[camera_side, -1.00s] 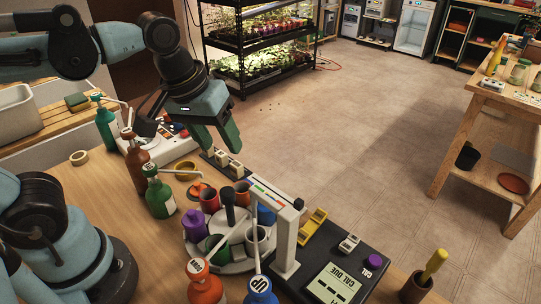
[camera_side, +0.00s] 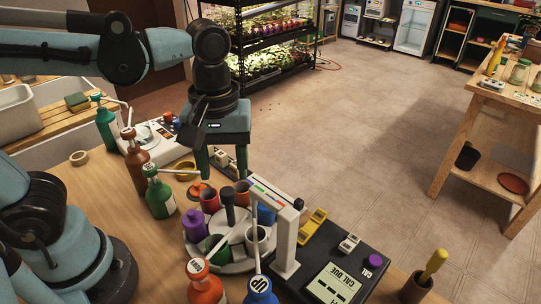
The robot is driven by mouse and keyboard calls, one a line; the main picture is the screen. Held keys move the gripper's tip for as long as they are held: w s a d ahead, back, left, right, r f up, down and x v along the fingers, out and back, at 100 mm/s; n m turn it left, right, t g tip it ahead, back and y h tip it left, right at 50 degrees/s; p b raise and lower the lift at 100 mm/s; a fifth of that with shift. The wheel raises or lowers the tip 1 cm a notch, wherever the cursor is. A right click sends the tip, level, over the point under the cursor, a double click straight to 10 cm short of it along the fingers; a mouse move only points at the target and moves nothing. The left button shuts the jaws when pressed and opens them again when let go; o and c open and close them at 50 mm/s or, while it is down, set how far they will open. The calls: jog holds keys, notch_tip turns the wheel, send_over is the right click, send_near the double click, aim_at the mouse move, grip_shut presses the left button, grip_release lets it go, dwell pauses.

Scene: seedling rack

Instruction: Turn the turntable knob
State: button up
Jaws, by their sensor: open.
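The turntable (camera_side: 238,268) is a pale round carousel on the wooden bench, carrying several coloured cups, among them a purple bottle (camera_side: 194,224) and a red cup (camera_side: 209,201). Its knob (camera_side: 229,208) is a black upright post with a rounded top, rising at the middle. A grey gate-like post (camera_side: 285,240) stands at its right side and partly hides the blue cup (camera_side: 266,215). My gripper (camera_side: 222,177) points down with its two dark green fingers apart and empty. It is above and behind the turntable, apart from the knob.
A black scale (camera_side: 345,270) and a yellow holder (camera_side: 313,226) are to the right. Bare bench shows at left.

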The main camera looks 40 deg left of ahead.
aim_at(227, 191)
jog(key=shift+f, duration=2.7)
grip_shut()
